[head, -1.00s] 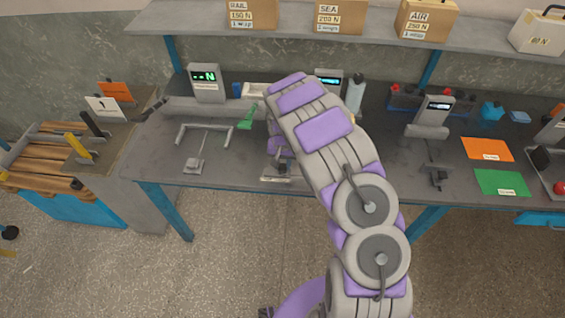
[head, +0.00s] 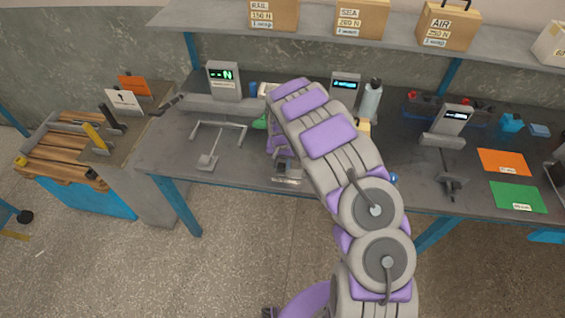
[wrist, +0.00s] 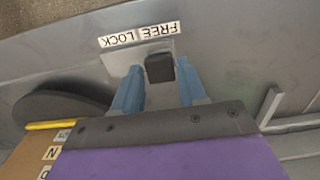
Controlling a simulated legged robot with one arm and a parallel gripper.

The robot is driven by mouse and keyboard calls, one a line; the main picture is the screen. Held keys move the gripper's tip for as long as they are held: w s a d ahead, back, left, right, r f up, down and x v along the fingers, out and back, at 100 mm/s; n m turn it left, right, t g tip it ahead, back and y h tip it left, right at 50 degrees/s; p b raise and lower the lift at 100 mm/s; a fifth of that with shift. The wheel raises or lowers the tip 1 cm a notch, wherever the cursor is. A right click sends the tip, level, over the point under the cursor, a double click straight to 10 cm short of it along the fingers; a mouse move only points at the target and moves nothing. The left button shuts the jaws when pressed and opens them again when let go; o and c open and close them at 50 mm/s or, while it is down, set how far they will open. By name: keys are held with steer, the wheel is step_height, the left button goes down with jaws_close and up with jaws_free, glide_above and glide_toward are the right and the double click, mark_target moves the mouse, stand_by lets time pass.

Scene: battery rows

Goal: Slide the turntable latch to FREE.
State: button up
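In the wrist view, a small black latch block (wrist: 160,68) stands on a light grey plate (wrist: 122,58). A label strip (wrist: 139,34) above it reads FREE and LOCK upside down, FREE on the right. The block is on the right side of the plate, below the FREE label. My gripper (wrist: 158,80) has its two blue fingers apart, one on each side of the block, with gaps visible. Whether either finger touches it is unclear. In the head view my arm hides most of this spot at the bench's front edge.
The grey bench (head: 172,150) holds a display unit (head: 224,80) at left, a bottle (head: 370,100) and another display unit (head: 453,120) at right. Orange (head: 503,162) and green (head: 517,197) cards lie at right. Boxes stand on the shelf above. The floor in front is clear.

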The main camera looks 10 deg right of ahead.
mark_target(281, 165)
steer(key=o, duration=0.3)
step_height(281, 165, up, 17)
steer(key=p, duration=0.2)
steer(key=shift+r, duration=0.15)
steer(key=shift+r, duration=0.1)
stand_by(0.6)
